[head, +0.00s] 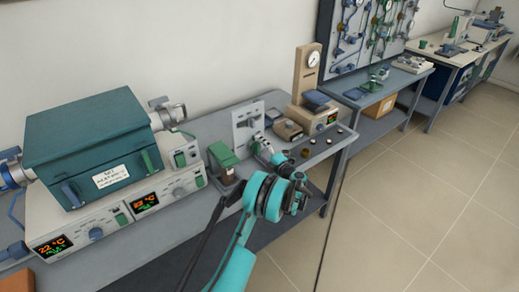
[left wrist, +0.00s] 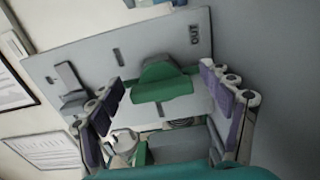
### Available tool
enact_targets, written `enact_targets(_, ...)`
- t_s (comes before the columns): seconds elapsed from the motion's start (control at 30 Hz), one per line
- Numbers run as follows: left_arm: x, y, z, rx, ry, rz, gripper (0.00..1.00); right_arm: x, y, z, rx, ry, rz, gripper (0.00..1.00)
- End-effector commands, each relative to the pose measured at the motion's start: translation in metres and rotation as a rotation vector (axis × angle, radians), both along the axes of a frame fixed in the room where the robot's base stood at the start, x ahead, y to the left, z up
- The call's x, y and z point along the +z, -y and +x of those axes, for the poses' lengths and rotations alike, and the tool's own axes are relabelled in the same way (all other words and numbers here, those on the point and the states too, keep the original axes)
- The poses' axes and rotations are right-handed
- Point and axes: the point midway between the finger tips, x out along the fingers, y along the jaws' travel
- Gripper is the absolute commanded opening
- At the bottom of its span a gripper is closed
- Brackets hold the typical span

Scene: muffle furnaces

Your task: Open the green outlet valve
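The green valve handle (left wrist: 166,84) shows in the left wrist view on a grey panel (left wrist: 202,48) marked OUT. The same upright pale panel (head: 241,122) stands at the back of the bench in the head view, where my arm and gripper cover its lower part and I cannot make out the handle. My left gripper (head: 262,144) is in front of this panel. In the left wrist view its purple-padded fingers (left wrist: 163,92) are spread apart, with the handle appearing between their tips. I cannot tell whether they touch it. My right gripper is not in view.
A teal furnace (head: 90,140) on a controller with lit displays stands at the left. A green-topped item (head: 222,156) is left of my arm. A beige instrument with a gauge (head: 308,75) stands right of the panel. Tiled floor (head: 410,190) at the right is clear.

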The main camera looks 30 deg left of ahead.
Motion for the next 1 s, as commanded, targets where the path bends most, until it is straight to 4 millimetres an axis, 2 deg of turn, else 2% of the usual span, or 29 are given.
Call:
enact_targets(0.23,0.000,0.009,-0.003,-0.002,0.001,0.000,0.79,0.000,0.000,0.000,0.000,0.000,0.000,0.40)
enact_targets(0.7,0.000,0.094,-0.038,-0.002,0.000,0.000,0.79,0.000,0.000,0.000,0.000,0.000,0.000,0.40)
enact_targets(0.83,0.000,0.107,-0.044,-0.002,0.000,0.000,0.79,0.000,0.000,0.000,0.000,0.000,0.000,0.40)
enact_targets(1.0,0.000,0.111,-0.046,0.001,0.000,0.000,0.79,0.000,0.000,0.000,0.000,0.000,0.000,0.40)
